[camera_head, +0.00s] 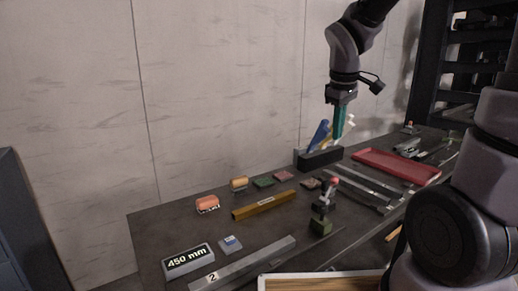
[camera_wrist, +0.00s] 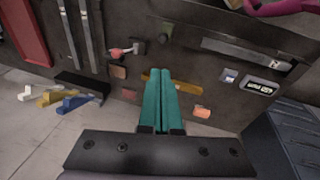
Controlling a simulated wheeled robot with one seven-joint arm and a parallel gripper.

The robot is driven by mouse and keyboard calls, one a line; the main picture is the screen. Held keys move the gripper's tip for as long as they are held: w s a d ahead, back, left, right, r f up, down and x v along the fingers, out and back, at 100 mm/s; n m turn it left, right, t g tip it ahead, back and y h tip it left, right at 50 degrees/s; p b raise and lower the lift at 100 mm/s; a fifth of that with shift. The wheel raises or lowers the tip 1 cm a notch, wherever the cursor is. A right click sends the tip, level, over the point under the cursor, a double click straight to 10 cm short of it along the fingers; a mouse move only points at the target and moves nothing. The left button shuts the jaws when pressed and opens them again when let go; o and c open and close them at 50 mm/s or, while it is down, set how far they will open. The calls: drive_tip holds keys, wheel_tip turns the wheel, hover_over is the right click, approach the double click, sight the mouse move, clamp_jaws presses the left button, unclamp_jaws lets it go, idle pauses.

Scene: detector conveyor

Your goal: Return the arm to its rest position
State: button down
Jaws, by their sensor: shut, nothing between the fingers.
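My gripper (camera_head: 340,124) hangs from my arm, pointing down, above the back part of the dark table (camera_head: 150,223). In the head view its teal fingers are just in front of the blue-handled tools (camera_head: 320,134) in a black holder (camera_head: 320,159). Whether they touch cannot be told from the head view alone. The wrist view shows the two teal fingers (camera_wrist: 160,98) side by side, shut and empty. In that view the holder lies to the left of the fingers, apart from them.
A red tray (camera_head: 397,166) lies at the right. A yellow bar (camera_head: 264,205), orange blocks (camera_head: 207,205) and a red-topped device (camera_head: 324,203) are on the table. A "450 mm" display (camera_head: 188,261) is at the front left. A dark shelf (camera_head: 470,60) stands at the right.

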drive_tip(key=s+d+r+m+t+y, duration=0.1)
drive_tip(key=s+d+r+m+t, duration=0.1)
drive_tip(key=s+r+m, duration=0.3)
drive_tip(key=s+d+r+m+t+y, duration=0.1)
drive_tip(key=s+r+m+t, duration=0.1)
drive_tip(key=s+r+m, duration=0.3)
drive_tip(key=shift+s+d+r+m+t+y, duration=0.3)
drive_tip(key=shift+s+d+r+m+y, duration=0.1)
drive_tip(key=shift+s+m, duration=0.5)
